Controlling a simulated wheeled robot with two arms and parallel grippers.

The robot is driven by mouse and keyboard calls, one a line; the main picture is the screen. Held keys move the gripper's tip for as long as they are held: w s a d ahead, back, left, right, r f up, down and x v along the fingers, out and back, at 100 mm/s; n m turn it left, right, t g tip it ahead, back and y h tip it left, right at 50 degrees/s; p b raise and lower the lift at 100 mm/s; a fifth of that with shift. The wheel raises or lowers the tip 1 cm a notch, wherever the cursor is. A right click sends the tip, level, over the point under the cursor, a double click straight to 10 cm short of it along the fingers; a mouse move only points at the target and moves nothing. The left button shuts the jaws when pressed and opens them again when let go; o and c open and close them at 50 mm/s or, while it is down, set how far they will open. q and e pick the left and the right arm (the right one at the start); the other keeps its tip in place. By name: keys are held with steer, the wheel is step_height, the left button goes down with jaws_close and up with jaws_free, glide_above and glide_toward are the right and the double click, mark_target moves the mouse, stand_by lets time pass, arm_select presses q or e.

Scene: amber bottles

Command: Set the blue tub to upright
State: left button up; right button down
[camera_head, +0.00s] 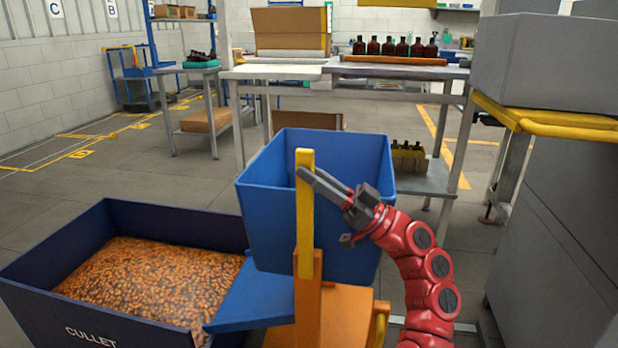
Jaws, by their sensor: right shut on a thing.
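The blue tub (270,225) stands in the middle of the head view on an orange stand (340,318). Its opening faces up and I see the inner walls, but not its floor. It looks close to upright; I cannot tell whether a slight tilt is left. A yellow lever (305,240) stands nearly vertical in front of the tub. My right gripper (308,180) comes from the right and is shut on the lever's upper part. One finger shows across the lever's front; the other is hidden. My left gripper is not in view.
A dark blue cullet bin (150,330) full of amber pieces stands at the left. A blue chute (255,298) lies between it and the stand. Amber bottles (388,48) stand on a back table (385,70). Grey cabinets (560,230) close off the right.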

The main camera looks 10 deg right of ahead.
steer(key=shift+d, duration=0.1)
steer(key=c, duration=0.8)
jaws_free()
steer(key=shift+d, duration=0.1)
steer(key=shift+f, duration=0.1)
steer(key=p+v, duration=0.2)
steer(key=v, duration=1.5)
steer(key=shift+s+f, duration=0.1)
